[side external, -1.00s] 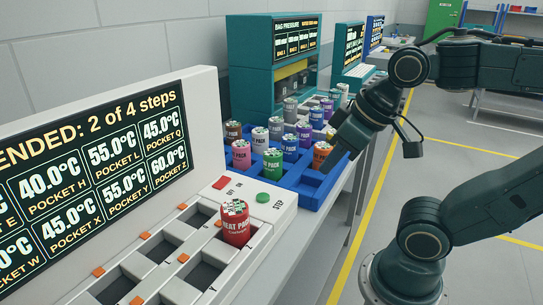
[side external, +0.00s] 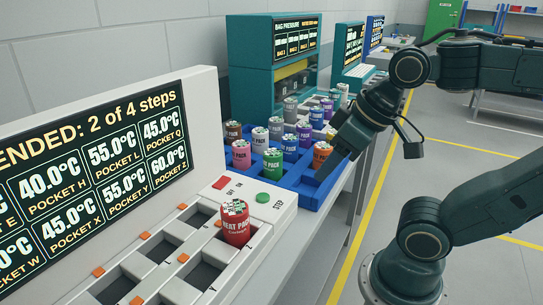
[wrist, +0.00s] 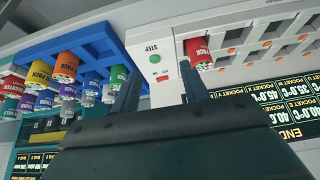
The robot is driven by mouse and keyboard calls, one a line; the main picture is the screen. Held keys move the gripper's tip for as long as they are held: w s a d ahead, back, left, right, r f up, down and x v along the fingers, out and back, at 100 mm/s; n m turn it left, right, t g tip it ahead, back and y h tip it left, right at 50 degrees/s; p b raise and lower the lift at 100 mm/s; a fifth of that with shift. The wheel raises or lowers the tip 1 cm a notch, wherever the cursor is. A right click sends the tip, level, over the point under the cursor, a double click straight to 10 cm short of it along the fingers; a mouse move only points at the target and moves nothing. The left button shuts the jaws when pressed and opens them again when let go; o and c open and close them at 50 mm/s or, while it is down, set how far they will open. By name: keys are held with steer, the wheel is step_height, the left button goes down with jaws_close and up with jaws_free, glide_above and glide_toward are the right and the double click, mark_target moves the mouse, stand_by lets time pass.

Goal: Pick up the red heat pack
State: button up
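The red heat pack (side external: 236,225) is a short cylinder with a patterned top, standing upright in a pocket of the white console (side external: 282,214) in the side view. It also shows in the wrist view (wrist: 201,54), inverted, just right of the fingers. My gripper (side external: 335,165) is beyond it and to the right, over the near edge of the blue rack. In the wrist view its two fingers (wrist: 160,92) are spread apart with nothing between them. The pack's lower part is hidden in the pocket.
The blue rack (side external: 312,196) holds several coloured packs close together, with an orange pack (side external: 322,154) beside my gripper. A red button (side external: 221,182) and a green STEP button (side external: 263,198) lie between rack and red pack. The upright display (side external: 205,110) stands behind the pockets.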

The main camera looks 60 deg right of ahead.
steer(key=o, duration=0.6)
steer(key=n+g+y, duration=0.3)
steer(key=n+y, duration=0.1)
steer(key=n, duration=0.7)
glide_toward(237, 206)
steer(key=shift+a+r, duration=0.1)
steer(key=shift+r, duration=0.05)
steer(key=shift+x, duration=4.35)
